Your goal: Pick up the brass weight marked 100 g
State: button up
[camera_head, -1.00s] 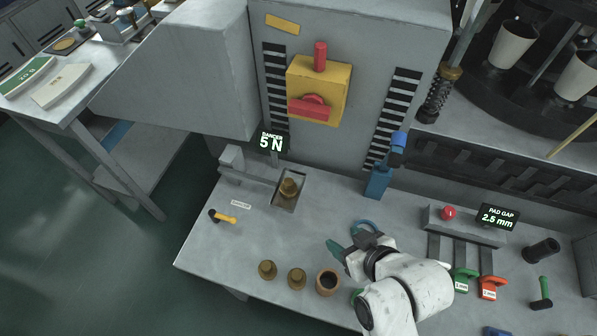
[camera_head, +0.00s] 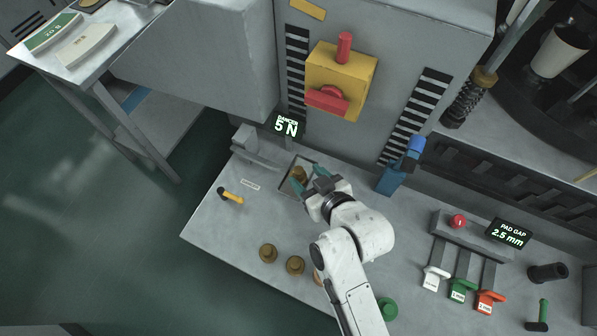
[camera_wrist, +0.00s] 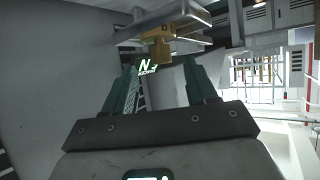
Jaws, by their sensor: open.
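Two brass weights stand on the bench near its front edge, one on the left (camera_head: 268,253) and one on the right (camera_head: 295,265). A third brass piece (camera_head: 299,174) sits at the rectangular opening below the 5 N display, partly hidden by my gripper. I cannot read a 100 g mark on any of them. My gripper (camera_head: 307,177) is open, its teal fingers at that third piece. In the wrist view, my open, empty fingers (camera_wrist: 152,88) point toward a brass piece (camera_wrist: 160,47) at a grey metal bar, just beyond the fingertips.
The 5 N display (camera_head: 287,125) and a grey bracket (camera_head: 257,148) stand close to the opening. A blue upright part (camera_head: 392,178) is to the right. A yellow-handled tool (camera_head: 231,196) lies left. A brown cup (camera_head: 317,279) is partly behind my arm.

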aim_at(300, 172)
jog(key=shift+p+x, duration=0.4)
jog(key=shift+x, duration=2.1)
jog(key=shift+s+a, duration=0.1)
jog(key=shift+c, duration=0.4)
grip_shut()
